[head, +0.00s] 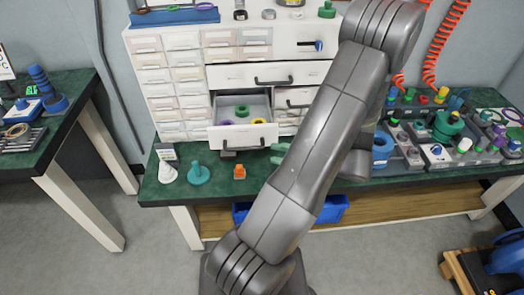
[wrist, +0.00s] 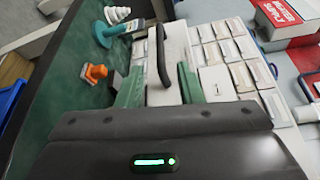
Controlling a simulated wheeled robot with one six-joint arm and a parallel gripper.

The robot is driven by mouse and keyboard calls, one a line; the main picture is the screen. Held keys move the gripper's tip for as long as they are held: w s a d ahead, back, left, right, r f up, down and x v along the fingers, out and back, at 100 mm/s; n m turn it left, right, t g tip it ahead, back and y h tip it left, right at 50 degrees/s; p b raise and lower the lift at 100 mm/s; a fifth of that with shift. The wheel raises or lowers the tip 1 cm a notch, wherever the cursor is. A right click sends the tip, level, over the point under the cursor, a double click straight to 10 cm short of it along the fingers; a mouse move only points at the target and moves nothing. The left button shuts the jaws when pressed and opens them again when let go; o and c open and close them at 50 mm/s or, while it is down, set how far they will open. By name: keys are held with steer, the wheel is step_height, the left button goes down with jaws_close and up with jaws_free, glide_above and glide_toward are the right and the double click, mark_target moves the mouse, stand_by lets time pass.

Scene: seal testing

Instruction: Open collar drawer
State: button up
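A drawer (head: 265,137) of the white cabinet stands pulled out, and its tray holds a teal ring and a yellow ring. Its dark bar handle (head: 232,151) is on the front; any label is too small to read. My gripper (head: 279,153) is just right of that handle in the head view, partly hidden by my arm. In the wrist view my gripper (wrist: 160,80) has its green fingers spread, with a dark handle (wrist: 162,52) showing between and beyond them. I cannot tell whether they touch it.
Closed drawers with dark handles (head: 273,83) sit above and right, and small drawers (head: 160,75) fill the left. On the green bench (head: 215,170) stand a white cone (head: 167,173), a teal stand (head: 199,174) and an orange piece (head: 240,173). Fittings crowd the right side.

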mark_target(251, 149)
steer(key=shift+v, duration=1.65)
steer(key=x, duration=1.4)
